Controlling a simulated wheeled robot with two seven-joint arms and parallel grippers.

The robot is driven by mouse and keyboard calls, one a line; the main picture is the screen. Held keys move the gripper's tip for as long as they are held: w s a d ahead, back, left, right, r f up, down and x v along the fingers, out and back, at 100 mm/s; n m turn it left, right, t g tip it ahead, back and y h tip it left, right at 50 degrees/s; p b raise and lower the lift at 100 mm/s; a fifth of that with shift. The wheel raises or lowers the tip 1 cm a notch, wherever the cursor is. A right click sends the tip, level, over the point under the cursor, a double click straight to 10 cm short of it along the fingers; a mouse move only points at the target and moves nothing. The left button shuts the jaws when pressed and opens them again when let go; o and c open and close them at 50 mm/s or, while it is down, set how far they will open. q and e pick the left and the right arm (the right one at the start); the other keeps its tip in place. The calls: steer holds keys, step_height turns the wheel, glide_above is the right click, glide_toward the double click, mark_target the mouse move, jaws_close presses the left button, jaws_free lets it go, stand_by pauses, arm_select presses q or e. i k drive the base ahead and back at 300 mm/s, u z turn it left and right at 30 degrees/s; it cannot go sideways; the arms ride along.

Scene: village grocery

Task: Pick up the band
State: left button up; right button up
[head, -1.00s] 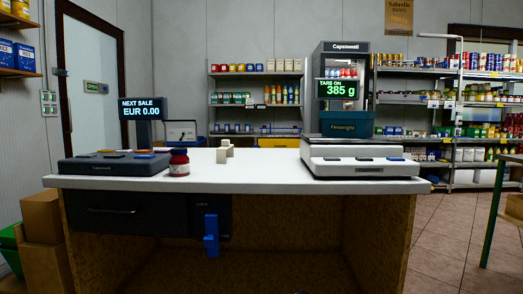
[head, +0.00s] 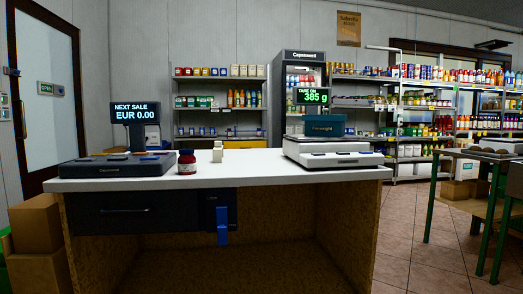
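I cannot make out a band for certain. On the white counter (head: 240,172) stand a small dark red jar with a dark lid (head: 187,163) and, just right of and behind it, a small cream-coloured piece (head: 218,152). A blue piece (head: 222,226) hangs on the dark lock box under the counter top. A scale (head: 330,153) is at the right end, its display reading 385 g, with a teal tub (head: 325,125) showing above it. Neither of my grippers is in view.
A black till unit (head: 116,168) sits at the counter's left end, above a dark drawer (head: 125,210). Cardboard boxes (head: 37,240) stand at the left. A green-legged table (head: 470,205) is at the right. Tiled floor (head: 415,240) lies open between it and the counter.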

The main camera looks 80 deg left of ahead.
mark_target(218, 150)
steer(key=z, duration=0.35)
steer(key=k, duration=1.65)
steer(key=u, duration=0.6)
